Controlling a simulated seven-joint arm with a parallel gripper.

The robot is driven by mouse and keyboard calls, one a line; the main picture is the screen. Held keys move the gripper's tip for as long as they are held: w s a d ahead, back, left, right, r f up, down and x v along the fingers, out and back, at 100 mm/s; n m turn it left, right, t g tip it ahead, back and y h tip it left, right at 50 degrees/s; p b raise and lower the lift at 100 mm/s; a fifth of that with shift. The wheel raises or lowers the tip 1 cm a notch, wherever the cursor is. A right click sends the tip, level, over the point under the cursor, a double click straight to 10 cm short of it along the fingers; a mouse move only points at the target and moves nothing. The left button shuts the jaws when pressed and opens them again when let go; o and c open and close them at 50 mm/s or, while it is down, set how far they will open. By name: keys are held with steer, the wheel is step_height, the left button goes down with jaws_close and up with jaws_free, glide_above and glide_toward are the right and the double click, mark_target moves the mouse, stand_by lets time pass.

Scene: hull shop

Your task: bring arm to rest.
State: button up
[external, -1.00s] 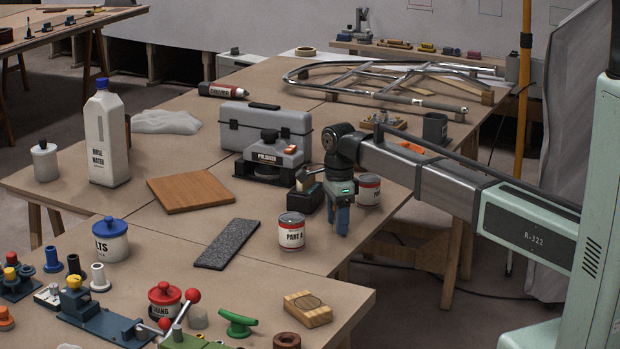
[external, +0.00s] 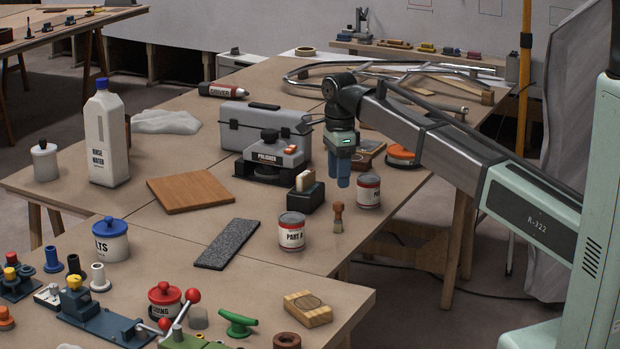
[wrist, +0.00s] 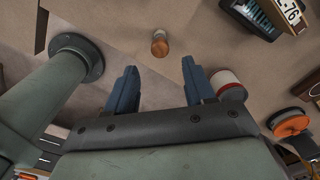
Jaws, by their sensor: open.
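My gripper (external: 340,172) hangs pointing down above the right part of the workbench, its blue fingers raised over the tabletop. In the wrist view the two blue fingers (wrist: 160,92) stand apart with nothing between them. A small brush with a brown wooden handle (external: 338,217) stands on the bench below the gripper. It also shows in the wrist view (wrist: 159,43), ahead of the fingertips. A can with a red band (external: 368,191) stands just right of the gripper, and a can marked PART A (external: 291,232) stands to its lower left.
A dark block holder (external: 306,196) and the polisher (external: 268,158) stand left of the gripper. An orange disc-shaped item (external: 402,155) lies to its right. A metal tube frame (external: 310,75) lies behind. Bare tabletop (external: 375,225) shows near the right edge.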

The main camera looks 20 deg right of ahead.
steer(key=shift+s, duration=0.1)
steer(key=shift+s+d+f, duration=0.15)
steer(key=shift+s+d, duration=0.05)
steer(key=shift+s, duration=0.1)
steer(key=s+d+f+n+g, duration=0.1)
steer(key=s+d+f+n, duration=0.2)
steer(key=s+d+f, duration=0.7)
steer(key=s+d+f+n+g+h, duration=0.1)
steer(key=s+d+f+n, duration=0.45)
steer(key=f, duration=0.85)
steer(key=s+d+f+n+g, duration=0.15)
steer(key=s+d+f, duration=0.35)
steer(key=s+f, duration=0.55)
steer(key=s+d+f+n+g, duration=0.1)
steer(key=s+d+f+n, duration=0.1)
steer(key=s+f, duration=0.3)
steer(key=s+d+f+n+g, duration=0.1)
steer(key=s+d+f+n, duration=0.2)
steer(key=s, duration=1)
steer(key=s+d+f+n+g+y, duration=0.1)
steer(key=s+d+f+n, duration=0.1)
steer(key=s+f, duration=0.5)
steer(key=s+d, duration=0.1)
steer(key=s, duration=0.2)
steer(key=shift+f+n, duration=0.25)
steer(key=shift+n, duration=0.15)
steer(key=shift+s+d, duration=0.1)
